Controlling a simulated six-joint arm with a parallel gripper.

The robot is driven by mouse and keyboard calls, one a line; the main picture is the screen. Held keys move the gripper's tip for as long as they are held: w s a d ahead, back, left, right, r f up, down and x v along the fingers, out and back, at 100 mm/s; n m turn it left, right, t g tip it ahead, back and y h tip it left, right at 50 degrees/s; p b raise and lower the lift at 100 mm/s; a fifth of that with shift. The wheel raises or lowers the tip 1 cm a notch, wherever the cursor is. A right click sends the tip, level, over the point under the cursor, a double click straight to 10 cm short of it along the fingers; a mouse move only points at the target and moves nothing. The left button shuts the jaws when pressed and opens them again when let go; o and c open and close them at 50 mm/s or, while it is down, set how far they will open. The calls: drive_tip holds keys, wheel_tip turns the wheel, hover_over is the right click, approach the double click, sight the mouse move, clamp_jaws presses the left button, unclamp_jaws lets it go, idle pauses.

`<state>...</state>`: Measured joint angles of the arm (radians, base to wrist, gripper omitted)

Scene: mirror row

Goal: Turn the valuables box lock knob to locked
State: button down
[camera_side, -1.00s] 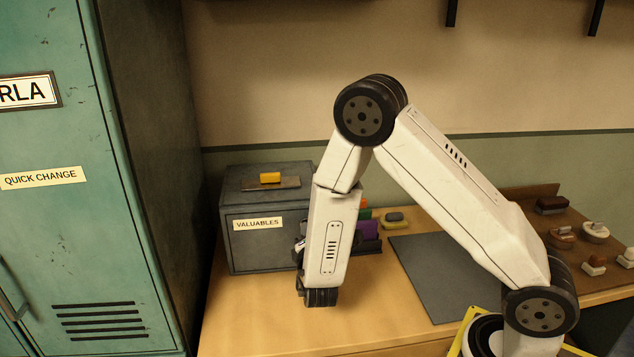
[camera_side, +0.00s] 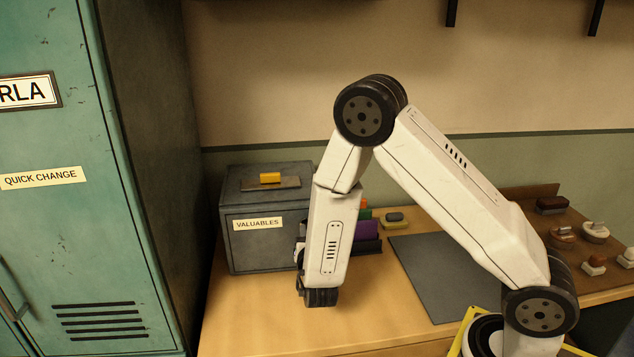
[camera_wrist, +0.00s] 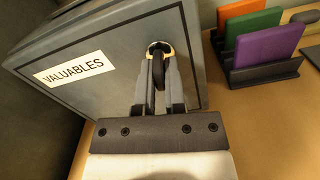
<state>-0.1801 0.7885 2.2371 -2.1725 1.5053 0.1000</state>
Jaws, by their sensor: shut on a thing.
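The grey valuables box (camera_side: 262,252) stands at the back left of the wooden table, with a white VALUABLES label on its front. It also shows in the wrist view (camera_wrist: 112,78), tilted in the picture. Its lock knob (camera_wrist: 158,68), dark with a yellowish ring around it, is on the front face to the right of the label. My gripper (camera_wrist: 158,72) is at the front of the box, its two fingers shut on the knob from either side. In the side view my arm hides the knob and most of the fingers. The knob's markings cannot be made out.
A dark rack (camera_wrist: 262,70) with purple, green and orange cards stands right of the box. A grey mat (camera_side: 430,270) lies further right, then a brown tray (camera_side: 550,205) with several brushes and stamps. A teal locker (camera_side: 75,230) stands left.

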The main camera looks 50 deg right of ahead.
drive_tip(key=shift+n, duration=1.1)
drive_tip(key=c, duration=0.7)
unclamp_jaws()
drive_tip(key=shift+a, duration=0.1)
drive_tip(key=v, duration=0.7)
drive_tip(key=shift+s+a, duration=0.2)
drive_tip(key=shift+s, duration=0.1)
